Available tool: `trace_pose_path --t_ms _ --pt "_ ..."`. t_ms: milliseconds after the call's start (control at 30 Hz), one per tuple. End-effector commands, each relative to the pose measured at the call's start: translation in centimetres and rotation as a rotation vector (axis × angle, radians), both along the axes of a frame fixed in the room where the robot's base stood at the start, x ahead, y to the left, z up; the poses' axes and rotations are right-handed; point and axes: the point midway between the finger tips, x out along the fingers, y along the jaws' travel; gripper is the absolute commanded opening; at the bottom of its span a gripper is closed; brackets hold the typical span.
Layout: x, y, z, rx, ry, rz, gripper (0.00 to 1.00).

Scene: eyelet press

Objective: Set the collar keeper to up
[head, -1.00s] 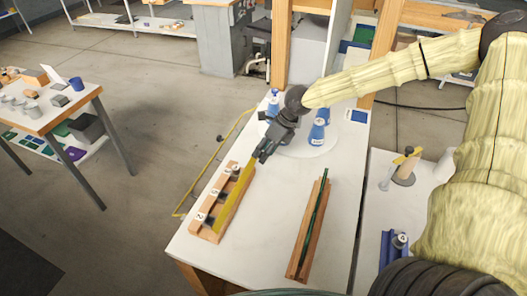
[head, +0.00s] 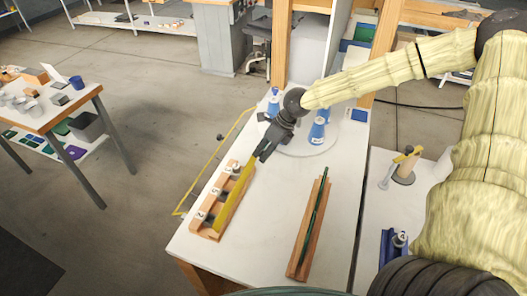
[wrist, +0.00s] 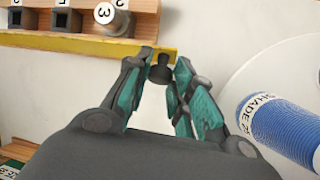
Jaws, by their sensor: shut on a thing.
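A long yellow bar (head: 236,197) lies along the right side of a wooden rack (head: 208,232) on the white bench; I take it for the collar keeper, though no label on it can be read. In the wrist view the yellow bar (wrist: 75,44) runs along the rack's edge, and a short dark knob (wrist: 162,68) stands by its end. My gripper (head: 262,157) is at the bar's far end. In the wrist view my gripper (wrist: 161,73) has its fingertips on both sides of the knob, shut on it. The fingers hide part of the bar's end.
The rack's sockets carry numbered labels; a peg marked 3 (wrist: 110,17) stands in one. Blue thread cones (head: 317,130) stand on a white disc just beyond my gripper. A second wooden rack with a green bar (head: 312,222) lies to the right. Bench surface between the racks is clear.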

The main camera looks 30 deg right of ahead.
Motion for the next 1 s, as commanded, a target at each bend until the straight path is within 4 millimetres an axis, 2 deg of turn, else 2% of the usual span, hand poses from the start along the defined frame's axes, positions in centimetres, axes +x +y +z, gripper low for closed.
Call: trace_pose_path --t_ms 1000 --pt "-1.0 -1.1 -1.7 0.253 -0.285 -0.004 0.0"
